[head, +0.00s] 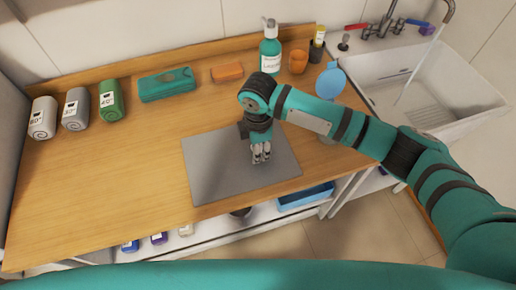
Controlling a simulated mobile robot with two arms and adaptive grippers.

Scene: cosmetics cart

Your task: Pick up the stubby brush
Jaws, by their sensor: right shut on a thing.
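My right gripper (260,153) points down over the grey mat (211,176) on the wooden counter. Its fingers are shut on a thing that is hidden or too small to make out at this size. I cannot tell the stubby brush apart anywhere in this view. The arm comes in from the right and crosses over the right part of the counter. My left gripper is not in view.
A green pump bottle (270,50), an orange sponge (227,72), a teal box (167,84) and rolled towels (76,108) stand along the back. A blue round-bodied item (330,80) is near the white sink (425,90). The front left counter is clear.

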